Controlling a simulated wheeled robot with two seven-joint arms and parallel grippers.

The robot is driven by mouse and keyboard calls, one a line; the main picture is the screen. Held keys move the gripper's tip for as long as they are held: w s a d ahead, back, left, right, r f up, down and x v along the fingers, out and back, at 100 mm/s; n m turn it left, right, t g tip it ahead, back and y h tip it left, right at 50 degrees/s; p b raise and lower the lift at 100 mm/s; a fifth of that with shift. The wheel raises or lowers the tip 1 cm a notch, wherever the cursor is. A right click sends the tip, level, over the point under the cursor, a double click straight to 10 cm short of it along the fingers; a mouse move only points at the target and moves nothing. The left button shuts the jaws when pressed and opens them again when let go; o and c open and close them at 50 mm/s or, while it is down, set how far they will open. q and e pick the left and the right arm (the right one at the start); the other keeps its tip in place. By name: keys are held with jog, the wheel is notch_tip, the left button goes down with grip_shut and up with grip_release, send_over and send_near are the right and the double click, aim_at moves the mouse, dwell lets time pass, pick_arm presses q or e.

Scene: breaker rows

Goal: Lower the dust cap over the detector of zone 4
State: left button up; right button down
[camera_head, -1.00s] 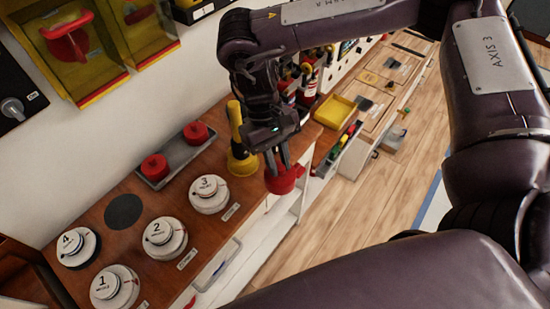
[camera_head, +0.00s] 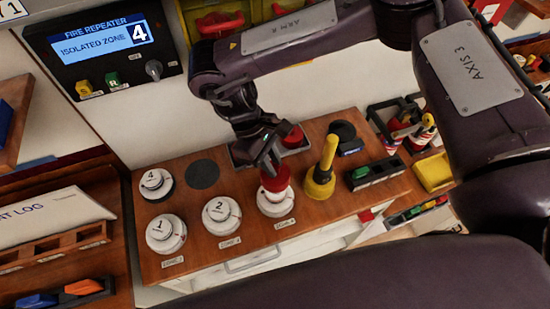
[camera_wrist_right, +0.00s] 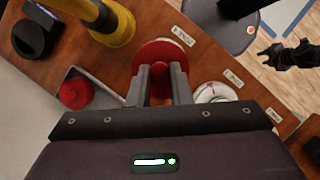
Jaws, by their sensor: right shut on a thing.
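My right gripper (camera_head: 268,158) is shut on a red dust cap (camera_head: 273,180), which also shows between the fingers in the right wrist view (camera_wrist_right: 165,52).
Another red cap (camera_head: 293,137) sits in the tray behind. The panel display (camera_head: 103,42) reads isolated zone 4.

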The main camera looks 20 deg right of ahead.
jog(key=shift+r+p, duration=0.15)
jog(key=shift+p, duration=0.25)
jog(key=shift+f+b, duration=2)
jog(key=shift+f, duration=1.15)
jog(key=shift+p, duration=0.95)
jog(key=shift+f+b, duration=0.7)
jog(key=shift+f, duration=0.7)
jog(key=c, duration=1.2)
grip_release()
jog(key=shift+c, duration=0.2)
